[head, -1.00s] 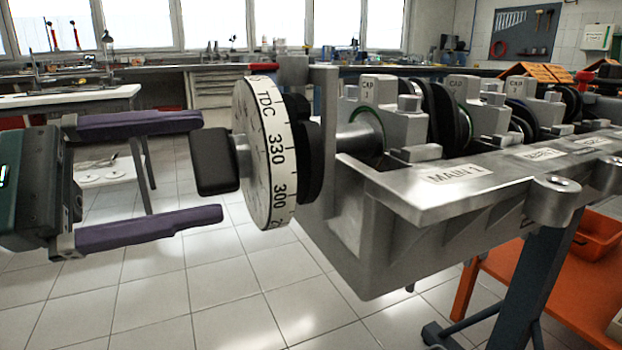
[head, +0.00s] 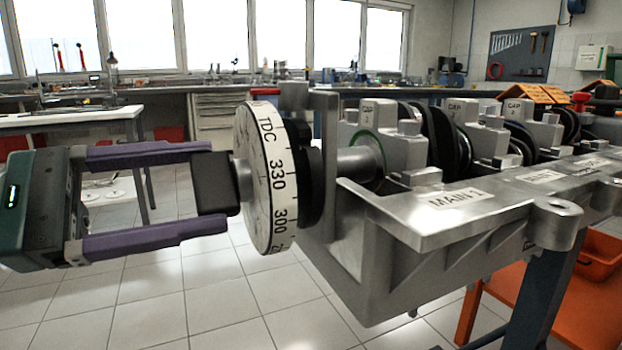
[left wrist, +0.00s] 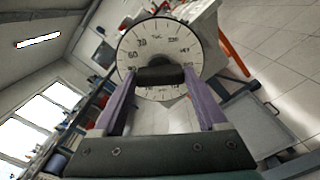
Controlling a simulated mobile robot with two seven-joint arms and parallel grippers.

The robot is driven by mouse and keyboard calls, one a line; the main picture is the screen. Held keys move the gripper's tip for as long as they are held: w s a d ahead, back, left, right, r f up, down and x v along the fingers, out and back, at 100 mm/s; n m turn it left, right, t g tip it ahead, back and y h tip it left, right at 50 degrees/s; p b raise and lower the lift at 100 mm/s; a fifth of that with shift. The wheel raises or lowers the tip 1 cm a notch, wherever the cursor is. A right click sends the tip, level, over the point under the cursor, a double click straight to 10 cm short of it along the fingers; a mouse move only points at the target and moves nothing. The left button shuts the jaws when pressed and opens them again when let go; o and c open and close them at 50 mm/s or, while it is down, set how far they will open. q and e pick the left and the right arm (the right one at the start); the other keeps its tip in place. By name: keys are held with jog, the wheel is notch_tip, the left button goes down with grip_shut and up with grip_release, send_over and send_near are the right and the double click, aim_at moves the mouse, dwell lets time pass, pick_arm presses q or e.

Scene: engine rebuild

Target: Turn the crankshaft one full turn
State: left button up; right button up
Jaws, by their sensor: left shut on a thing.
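The crankshaft (head: 358,162) lies in the grey engine block (head: 480,205), with a white degree wheel (head: 278,195) on its near end. The wheel's rim shows TDC at the top, then 330 and 300 below. A black handle bar (head: 211,183) sticks out in front of the wheel. My left gripper (head: 218,184) has its purple fingers above and below this handle and is shut on it. In the left wrist view the handle (left wrist: 160,75) sits between both fingertips, before the dial face (left wrist: 150,45). My right gripper is not in view.
A red mark (head: 265,92) sits at the top of the wheel. The block rests on a dark stand, with an orange shelf (head: 515,318) at the lower right. A white-topped bench (head: 70,120) stands behind my left arm. The tiled floor below the gripper is clear.

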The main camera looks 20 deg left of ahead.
pick_arm(q)
jog(key=shift+c, duration=0.6)
